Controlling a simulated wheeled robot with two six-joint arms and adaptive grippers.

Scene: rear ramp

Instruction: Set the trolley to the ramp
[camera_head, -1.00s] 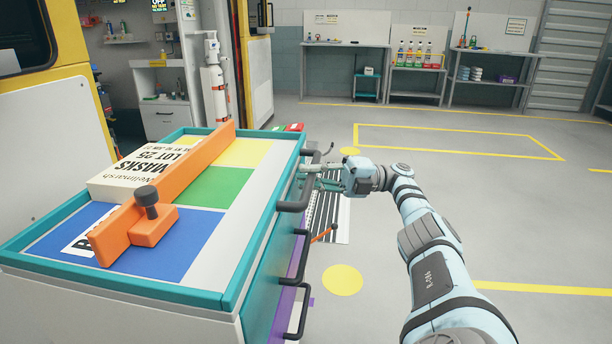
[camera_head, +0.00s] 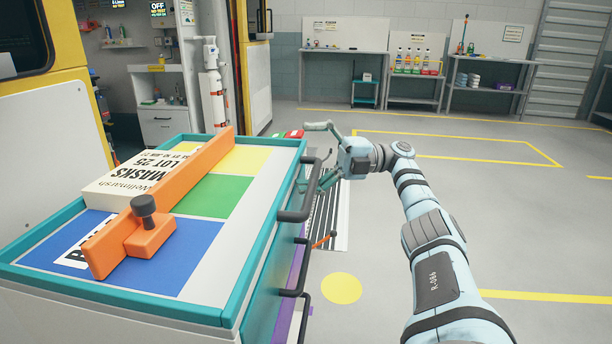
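The trolley (camera_head: 251,240) stands at the left, with a teal rim, a top of blue, green and yellow panels, and black handles (camera_head: 299,204) on its right side. An orange bar (camera_head: 165,198) with a dark knob lies across the top, beside a white masks box (camera_head: 128,183). My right gripper (camera_head: 317,155) is open and empty, just right of the trolley's far corner, its fingers spread; contact with the trolley cannot be told. A black-and-white striped strip (camera_head: 329,215), perhaps the ramp, lies on the floor, partly hidden by the trolley. My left gripper is out of view.
A yellow vehicle body (camera_head: 82,88) stands at the left, with an open bay holding a white cabinet (camera_head: 160,120). An orange item (camera_head: 324,240) lies by the striped strip. Work tables (camera_head: 413,101) line the back wall. The floor at the right is clear, with yellow markings.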

